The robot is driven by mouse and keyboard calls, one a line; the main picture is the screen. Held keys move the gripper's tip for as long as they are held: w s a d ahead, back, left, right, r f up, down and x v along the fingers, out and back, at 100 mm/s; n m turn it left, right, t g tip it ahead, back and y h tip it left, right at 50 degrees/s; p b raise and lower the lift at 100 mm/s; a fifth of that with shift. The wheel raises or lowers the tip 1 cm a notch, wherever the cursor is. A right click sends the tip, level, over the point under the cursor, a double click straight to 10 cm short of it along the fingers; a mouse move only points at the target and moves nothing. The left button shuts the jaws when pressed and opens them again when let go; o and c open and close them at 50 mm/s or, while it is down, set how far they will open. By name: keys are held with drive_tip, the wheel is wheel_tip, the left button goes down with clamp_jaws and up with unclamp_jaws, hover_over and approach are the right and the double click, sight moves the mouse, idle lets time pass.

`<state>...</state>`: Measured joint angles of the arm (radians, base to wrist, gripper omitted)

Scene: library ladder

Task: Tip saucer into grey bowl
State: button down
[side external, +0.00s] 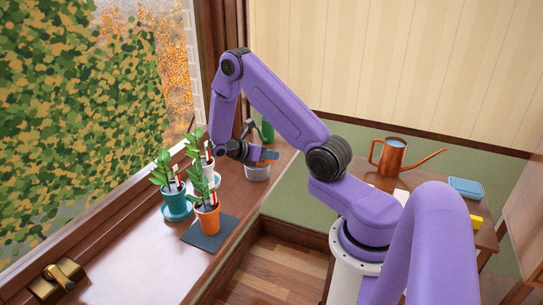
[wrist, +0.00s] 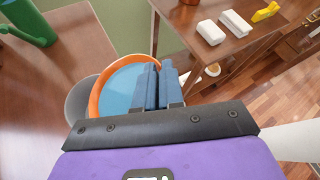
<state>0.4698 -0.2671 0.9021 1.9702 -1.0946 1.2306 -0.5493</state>
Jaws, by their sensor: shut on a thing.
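My gripper (wrist: 158,85) has its blue fingers shut on the rim of an orange saucer (wrist: 95,103). The saucer has a blue inside, which may be water; I cannot tell for sure. The grey bowl (wrist: 76,100) shows in the wrist view to the left of the saucer, partly hidden under it. In the side view my gripper (side external: 268,156) holds the saucer just above the grey bowl (side external: 257,173), which stands on the wooden sill. Little of the saucer shows there, and I cannot tell its exact tilt.
Potted plants, in an orange pot (side external: 207,220), a teal pot (side external: 176,206) and a white one, stand left of the bowl. A dark mat (side external: 212,238) lies under the orange pot. A green object (wrist: 32,22) stands behind the bowl. A side table holds a copper watering can (side external: 389,157).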

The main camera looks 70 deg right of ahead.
drive_tip(key=shift+w+d+n, duration=0.15)
drive_tip(key=shift+w+n, duration=0.05)
drive_tip(key=shift+n, duration=0.1)
drive_tip(key=shift+w+d+r+n+g+y, duration=0.3)
drive_tip(key=shift+w+r+n+g, duration=0.1)
drive_tip(key=shift+r+n+g, duration=0.15)
drive_tip(key=shift+w+d+r+n+g+y, duration=0.2)
drive_tip(key=shift+w+r+n+g+y, duration=0.1)
drive_tip(key=shift+w+r+n+g, duration=0.25)
drive_tip(key=shift+s+r, duration=0.1)
drive_tip(key=shift+s, duration=0.05)
idle(2.4)
drive_tip(key=shift+s+a+f+m+t+h, duration=0.2)
drive_tip(key=shift+s+a+f+m+t, duration=0.15)
drive_tip(key=shift+f+m, duration=0.2)
drive_tip(key=shift+s+a+f+m+t+h, duration=0.2)
drive_tip(key=shift+s+f+m+t, duration=0.25)
drive_tip(key=shift+f+m, duration=0.1)
drive_tip(key=shift+s+a+f+m+t+h, duration=0.1)
drive_tip(key=shift+s+a+m+t+h, duration=0.1)
drive_tip(key=shift+s+m+t, duration=0.25)
drive_tip(key=shift+s+a+f+m+t+h, duration=0.15)
drive_tip(key=shift+m+t+h, duration=0.1)
drive_tip(key=shift+m, duration=0.3)
drive_tip(key=shift+s+a+r+m+t+h, duration=0.15)
drive_tip(key=shift+r+m+t+h, duration=0.5)
drive_tip(key=shift+m, duration=0.25)
drive_tip(key=shift+r, duration=0.1)
